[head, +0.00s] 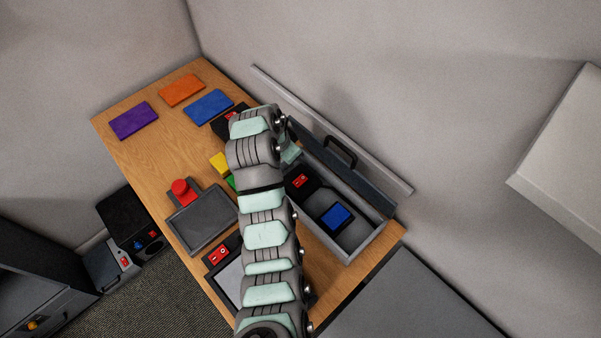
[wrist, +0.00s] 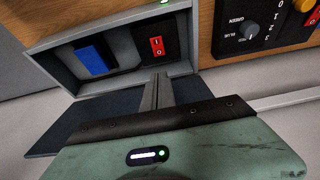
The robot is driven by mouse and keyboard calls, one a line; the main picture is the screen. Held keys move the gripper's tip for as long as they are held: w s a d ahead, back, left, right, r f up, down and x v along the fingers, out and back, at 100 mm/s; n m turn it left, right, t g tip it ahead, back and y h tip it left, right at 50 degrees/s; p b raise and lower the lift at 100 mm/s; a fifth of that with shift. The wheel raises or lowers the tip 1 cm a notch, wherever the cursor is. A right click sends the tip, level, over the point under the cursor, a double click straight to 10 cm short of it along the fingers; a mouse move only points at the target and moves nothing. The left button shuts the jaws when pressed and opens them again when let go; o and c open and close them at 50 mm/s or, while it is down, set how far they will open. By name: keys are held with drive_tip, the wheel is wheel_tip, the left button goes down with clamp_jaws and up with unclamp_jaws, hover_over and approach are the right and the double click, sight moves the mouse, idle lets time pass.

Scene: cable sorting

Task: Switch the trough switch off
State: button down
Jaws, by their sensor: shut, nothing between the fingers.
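The trough (head: 372,246) is a grey open box along the right side of the wooden table, and it also shows in the wrist view (wrist: 61,80). Inside it is the trough switch (head: 299,181), a red rocker on a black box. The wrist view shows the same red switch (wrist: 157,46) upright and unobstructed. My gripper (wrist: 158,78) is shut and empty, with its fingertips just below the switch in the wrist picture. I cannot tell whether they touch the black box. In the head view my arm hides most of the gripper.
A blue block (head: 337,216) lies in the trough beside the switch. The dark lid with a handle (head: 341,152) stands open along the wall side. A dial panel (wrist: 262,28) is beyond the trough's end. A grey tray (head: 203,219) and another red switch (head: 217,255) are on the table.

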idle(0.3)
drive_tip(key=p, duration=0.2)
hover_over(303, 177)
drive_tip(key=s+a, duration=0.1)
drive_tip(key=f, duration=0.9)
drive_tip(key=shift+s, duration=0.2)
drive_tip(key=shift+s+a+x, duration=0.1)
drive_tip(key=shift+s+x, duration=0.05)
drive_tip(key=shift+x, duration=0.8)
drive_tip(key=shift+s+a+x, duration=0.1)
drive_tip(key=shift+x, duration=0.85)
drive_tip(key=shift+w+f, duration=0.1)
drive_tip(key=shift+f, duration=0.3)
drive_tip(key=shift+a+f+b, duration=0.1)
drive_tip(key=shift+b, duration=0.2)
